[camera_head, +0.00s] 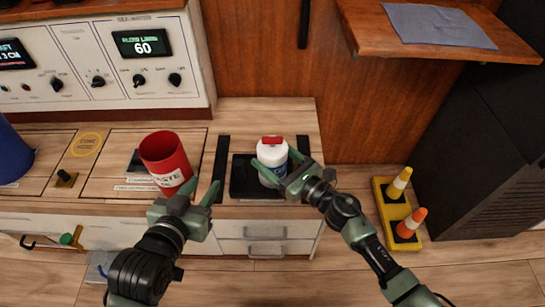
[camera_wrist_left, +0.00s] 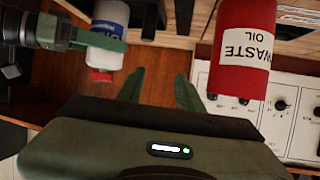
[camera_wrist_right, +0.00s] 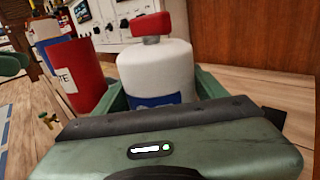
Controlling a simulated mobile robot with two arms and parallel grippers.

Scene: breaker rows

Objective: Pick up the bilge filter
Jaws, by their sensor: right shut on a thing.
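The bilge filter, which I take to be the white bottle (camera_head: 272,156) with a red cap and blue label, is upright over a black square pad (camera_head: 246,188) on the counter. I cannot tell whether it touches the pad. My right gripper (camera_head: 280,165) is shut around its body, seen close in the right wrist view (camera_wrist_right: 155,70). Its lower part is hidden by the gripper. The bottle also shows inverted in the left wrist view (camera_wrist_left: 108,40). My left gripper (camera_head: 197,192) is open and empty, in front of the red waste oil can (camera_head: 166,160).
A blue container (camera_head: 12,155) stands at the far left of the counter. A white control panel (camera_head: 115,65) rises behind. A wooden shelf (camera_head: 400,40) with a blue cloth (camera_head: 438,25) juts out at upper right. Small orange cones (camera_head: 410,222) stand on a yellow base right of the counter.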

